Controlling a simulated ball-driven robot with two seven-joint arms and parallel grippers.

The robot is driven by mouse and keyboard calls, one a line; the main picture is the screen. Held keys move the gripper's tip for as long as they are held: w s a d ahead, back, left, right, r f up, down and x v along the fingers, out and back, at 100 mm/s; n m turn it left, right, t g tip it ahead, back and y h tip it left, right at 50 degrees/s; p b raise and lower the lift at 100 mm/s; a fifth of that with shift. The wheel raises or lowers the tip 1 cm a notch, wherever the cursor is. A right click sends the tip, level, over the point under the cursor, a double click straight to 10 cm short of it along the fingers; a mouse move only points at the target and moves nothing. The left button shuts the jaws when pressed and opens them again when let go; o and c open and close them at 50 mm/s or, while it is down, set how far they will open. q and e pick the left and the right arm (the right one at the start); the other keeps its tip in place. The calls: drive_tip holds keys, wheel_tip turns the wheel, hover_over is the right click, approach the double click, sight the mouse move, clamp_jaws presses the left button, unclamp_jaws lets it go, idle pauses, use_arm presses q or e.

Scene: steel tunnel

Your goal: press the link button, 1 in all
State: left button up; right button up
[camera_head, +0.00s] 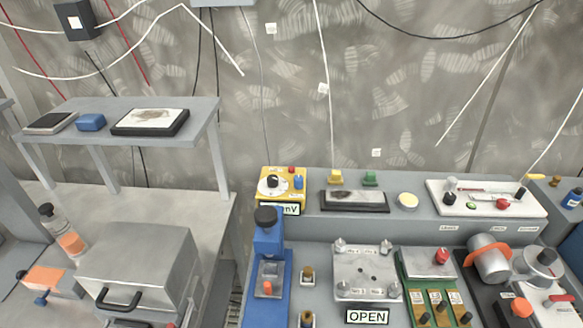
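I cannot tell which control is the link button, as the small labels are not readable. A white panel (465,188) at the right of the raised back ledge carries a red knob or button (503,204) and a small green one (472,206). A red button (441,256) sits on a grey block over a green board (420,280). An orange-red button (521,307) tops a black box at the lower right. A sign reading OPEN (367,317) stands before a metal plate (366,270) with corner posts. Neither of my grippers is in view.
A yellow meter (282,185) and a blue press-like device (267,250) stand left on the bench. An orange-banded metal cylinder (488,258) lies at the right. A separate left table holds a grey box (140,262) and a raised shelf (75,128). A gap separates the tables.

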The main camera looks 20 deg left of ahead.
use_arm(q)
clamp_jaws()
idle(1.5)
